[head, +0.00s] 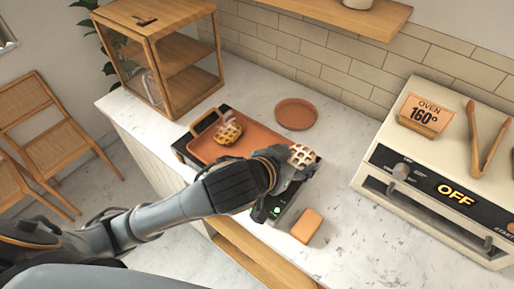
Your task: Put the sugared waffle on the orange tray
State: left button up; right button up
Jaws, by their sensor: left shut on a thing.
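My left gripper (298,168) reaches in from the left and is shut on a pale waffle (302,155), which shows just beyond its fingers. Its light surface could be sugar, but it is too small to be sure. The orange tray (246,147) lies on the counter to the left of the gripper, partly behind my arm. Another waffle, browner and with some topping (228,132), rests on the tray. My right gripper is not in view.
A round terracotta plate (296,114) sits behind. A wooden cabinet (150,85) stands back left, an oven (440,165) with tongs (486,142) right.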

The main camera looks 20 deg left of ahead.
pick_arm(q)
jog(key=w+a+f, duration=0.2)
jog(key=a, duration=0.1)
jog(key=w+a+f+p, duration=0.1)
jog(key=w+a+f, duration=0.1)
jog(key=a+f, duration=0.1)
jog(key=w+a+f+p, duration=0.1)
jog(key=a+f, duration=0.2)
jog(key=a, duration=0.1)
jog(key=shift+w, duration=0.4)
jog(key=shift+w+f, duration=0.1)
jog(key=shift+f, duration=0.1)
jog(key=f+p, duration=0.1)
jog(key=f, duration=0.2)
jog(key=shift+a+p, duration=0.35)
jog(key=shift+w+f, duration=0.1)
jog(key=shift+f, duration=0.2)
jog(key=shift+d, duration=0.1)
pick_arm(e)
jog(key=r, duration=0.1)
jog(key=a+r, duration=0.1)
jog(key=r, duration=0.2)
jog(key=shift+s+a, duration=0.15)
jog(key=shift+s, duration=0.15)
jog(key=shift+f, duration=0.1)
